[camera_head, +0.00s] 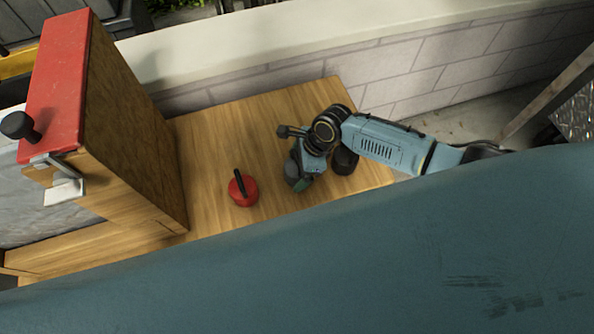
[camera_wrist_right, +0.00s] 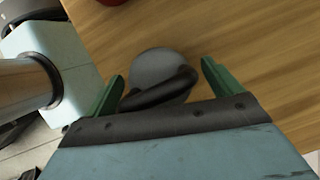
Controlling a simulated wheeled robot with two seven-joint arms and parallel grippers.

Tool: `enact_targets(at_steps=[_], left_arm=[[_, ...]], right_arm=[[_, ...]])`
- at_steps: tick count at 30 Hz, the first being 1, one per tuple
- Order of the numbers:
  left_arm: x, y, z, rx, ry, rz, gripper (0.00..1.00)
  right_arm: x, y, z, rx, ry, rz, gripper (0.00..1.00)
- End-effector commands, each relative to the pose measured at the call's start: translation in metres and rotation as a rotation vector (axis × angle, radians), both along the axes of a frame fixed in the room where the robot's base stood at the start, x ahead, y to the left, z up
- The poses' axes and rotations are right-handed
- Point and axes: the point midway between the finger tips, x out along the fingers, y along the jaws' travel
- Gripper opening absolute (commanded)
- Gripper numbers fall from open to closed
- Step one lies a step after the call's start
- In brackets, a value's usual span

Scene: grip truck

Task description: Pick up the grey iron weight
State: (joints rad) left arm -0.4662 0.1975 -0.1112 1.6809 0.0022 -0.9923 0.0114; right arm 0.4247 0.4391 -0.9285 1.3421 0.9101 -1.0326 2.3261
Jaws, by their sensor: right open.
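The grey iron weight (camera_wrist_right: 160,67) shows in the right wrist view as a round grey body with a dark curved handle. It sits on the wooden table between the two green fingers of my right gripper (camera_wrist_right: 161,72). The fingers are apart, one on each side of the weight, with visible gaps. In the head view my right gripper (camera_head: 298,183) points down at the table, and the arm and gripper largely hide the grey weight. My left gripper is in neither view.
A red weight (camera_head: 243,191) with a black handle stands on the table (camera_head: 215,135), left of my right gripper. A tall wooden box with a red top (camera_head: 55,85) stands at the left. A pale block wall (camera_head: 400,80) runs behind the table.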

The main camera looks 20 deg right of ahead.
Motion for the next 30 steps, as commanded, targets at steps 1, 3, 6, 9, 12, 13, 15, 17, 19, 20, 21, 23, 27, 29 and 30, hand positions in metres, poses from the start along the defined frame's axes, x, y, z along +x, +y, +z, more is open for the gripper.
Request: enact_targets(at_steps=[1,3,6,9,12,13,15,17,19,20,21,23,27,29,30], left_arm=[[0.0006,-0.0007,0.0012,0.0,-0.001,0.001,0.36],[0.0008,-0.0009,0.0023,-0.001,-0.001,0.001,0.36],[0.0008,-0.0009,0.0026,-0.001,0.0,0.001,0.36],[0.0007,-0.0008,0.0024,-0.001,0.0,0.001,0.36],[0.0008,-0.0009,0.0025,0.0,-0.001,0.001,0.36],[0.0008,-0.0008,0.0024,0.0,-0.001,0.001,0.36],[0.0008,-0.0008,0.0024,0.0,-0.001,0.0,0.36],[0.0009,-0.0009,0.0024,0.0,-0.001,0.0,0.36],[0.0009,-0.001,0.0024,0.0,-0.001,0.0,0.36],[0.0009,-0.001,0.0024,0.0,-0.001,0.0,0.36],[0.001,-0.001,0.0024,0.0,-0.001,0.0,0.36],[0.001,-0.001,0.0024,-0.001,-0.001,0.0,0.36],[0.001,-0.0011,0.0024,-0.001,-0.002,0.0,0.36],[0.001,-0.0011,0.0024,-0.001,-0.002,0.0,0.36],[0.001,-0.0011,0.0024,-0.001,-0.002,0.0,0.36]], right_arm=[[0.0003,0.0005,-0.0012,0.0,0.0,0.0,0.91],[0.0004,0.0008,-0.0013,0.001,0.0,0.0,0.91],[0.0004,0.0008,-0.001,0.001,0.0,0.0,0.91],[0.0003,0.0007,-0.0009,0.001,0.0,0.0,0.88],[0.0003,0.0007,-0.0009,0.001,0.0,0.0,0.75],[0.0003,0.0007,-0.0009,0.0,0.0,0.0,0.71],[0.0003,0.0007,-0.0009,0.0,0.0,0.0,0.62],[0.0003,0.0007,-0.0009,0.0,0.0,0.0,0.54],[0.0003,0.0007,-0.0009,0.0,0.0,0.0,0.45],[0.0003,0.0007,-0.0009,0.0,0.0,0.0,0.41],[0.0003,0.0006,-0.0009,0.0,0.0,0.0,0.36],[0.0002,0.0007,-0.0009,0.0,0.0,0.0,0.28],[0.0002,0.0007,-0.0009,0.0,0.0,0.0,0.1],[0.0002,0.0006,-0.0009,0.0,0.0,0.0,0.02],[0.0002,0.0006,-0.0009,0.0,0.0,0.0,0.0]])
